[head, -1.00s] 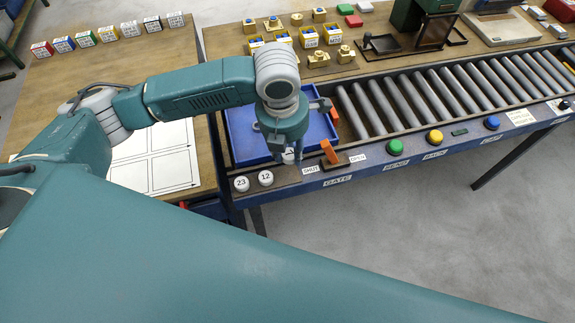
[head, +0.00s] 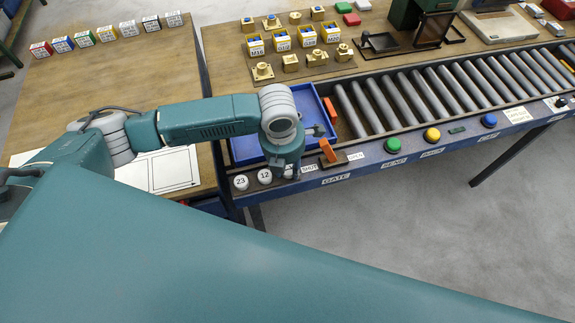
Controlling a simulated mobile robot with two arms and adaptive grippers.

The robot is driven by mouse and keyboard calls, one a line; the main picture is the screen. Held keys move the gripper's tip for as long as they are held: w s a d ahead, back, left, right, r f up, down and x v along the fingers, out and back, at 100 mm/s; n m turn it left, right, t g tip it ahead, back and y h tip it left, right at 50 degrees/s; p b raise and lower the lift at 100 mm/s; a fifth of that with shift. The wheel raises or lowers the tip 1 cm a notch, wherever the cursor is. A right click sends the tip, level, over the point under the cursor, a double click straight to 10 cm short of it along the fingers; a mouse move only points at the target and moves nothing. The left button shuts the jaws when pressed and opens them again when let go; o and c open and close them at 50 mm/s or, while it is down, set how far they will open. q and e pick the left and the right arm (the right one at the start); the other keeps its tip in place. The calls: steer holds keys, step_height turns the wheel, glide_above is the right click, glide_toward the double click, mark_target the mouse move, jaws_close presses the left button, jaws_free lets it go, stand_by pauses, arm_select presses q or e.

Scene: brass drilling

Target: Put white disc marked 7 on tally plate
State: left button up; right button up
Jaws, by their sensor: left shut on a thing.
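My left gripper (head: 292,175) points down at the front edge of the conveyor bench, just right of two white discs. It is shut on a white disc (head: 288,172), mostly hidden by the fingers, so its number cannot be read. The white disc marked 23 (head: 241,182) and the white disc marked 12 (head: 265,176) lie side by side on the front ledge, and the held disc is in line with them. I cannot tell whether it touches the ledge. No plate labelled as the tally plate can be made out. My right gripper is not in view.
An orange gate lever (head: 327,150) stands close right of the gripper, between SHUT and OPEN labels. A blue tray (head: 240,150) lies behind it. Green (head: 392,146), yellow (head: 432,134) and blue (head: 489,121) buttons line the front edge. Rollers (head: 400,100) extend right.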

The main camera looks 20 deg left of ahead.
arm_select(q)
steer(key=o, duration=0.6)
steer(key=shift+f, duration=0.1)
steer(key=shift+o, duration=0.2)
step_height(320, 180, up, 12)
steer(key=s+b, duration=0.1)
steer(key=shift+a+b, duration=0.25)
steer(key=shift+b, duration=0.1)
steer(key=shift+s+d, duration=0.1)
steer(key=shift+s, duration=0.05)
